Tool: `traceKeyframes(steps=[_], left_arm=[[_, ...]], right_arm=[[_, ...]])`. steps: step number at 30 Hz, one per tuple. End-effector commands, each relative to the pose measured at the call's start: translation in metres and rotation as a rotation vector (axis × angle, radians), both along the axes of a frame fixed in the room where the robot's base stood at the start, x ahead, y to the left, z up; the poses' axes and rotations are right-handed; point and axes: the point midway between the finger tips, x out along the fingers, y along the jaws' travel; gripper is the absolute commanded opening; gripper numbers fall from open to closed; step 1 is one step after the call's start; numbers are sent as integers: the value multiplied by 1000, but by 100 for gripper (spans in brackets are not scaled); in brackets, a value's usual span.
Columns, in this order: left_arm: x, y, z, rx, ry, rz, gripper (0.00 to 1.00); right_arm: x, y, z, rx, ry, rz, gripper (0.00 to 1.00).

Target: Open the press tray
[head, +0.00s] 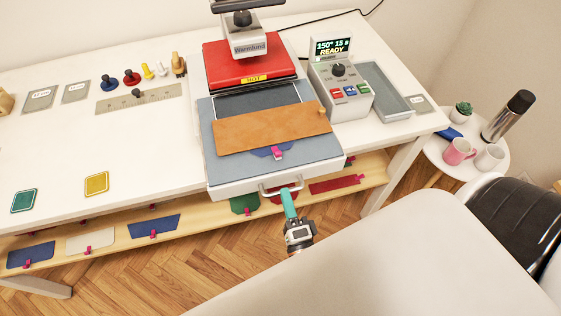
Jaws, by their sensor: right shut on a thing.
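The press tray (230,189) is a white drawer with a grey-blue pad, pulled out toward me from under the red hot press head (249,65). A tan leather-like piece (265,128) lies on the pad, with a blue patch (261,152) and a pink clip showing at its front edge. A metal bar handle (268,192) is on the tray's front. My right gripper (288,194) is at the handle's right part, shut on it, its teal fingers pointing up the picture. My left gripper is not in view.
The control box (341,88) reads 150°, 15 s, READY. A grey dish (384,92) stands right of it. A shelf (110,236) below the table holds clipped fabric pieces. A round side table (436,150) with mugs and a flask stands right. The table's left front is mostly free.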

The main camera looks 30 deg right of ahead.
Motion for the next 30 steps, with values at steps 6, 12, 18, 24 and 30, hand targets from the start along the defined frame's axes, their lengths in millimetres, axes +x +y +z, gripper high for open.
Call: traceKeyframes(steps=[6, 12, 18, 24, 30], left_arm=[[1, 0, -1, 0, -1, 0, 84], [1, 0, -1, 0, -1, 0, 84], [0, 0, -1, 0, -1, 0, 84], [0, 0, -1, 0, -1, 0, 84], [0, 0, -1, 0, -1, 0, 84]], right_arm=[[-28, 7, -2, 1, 6, 2, 0], [-36, 9, -1, 1, 4, 1, 0], [-37, 9, -1, 1, 4, 1, 0], [-37, 10, -1, 1, 4, 2, 17], [-37, 9, -1, 1, 3, 1, 20]])
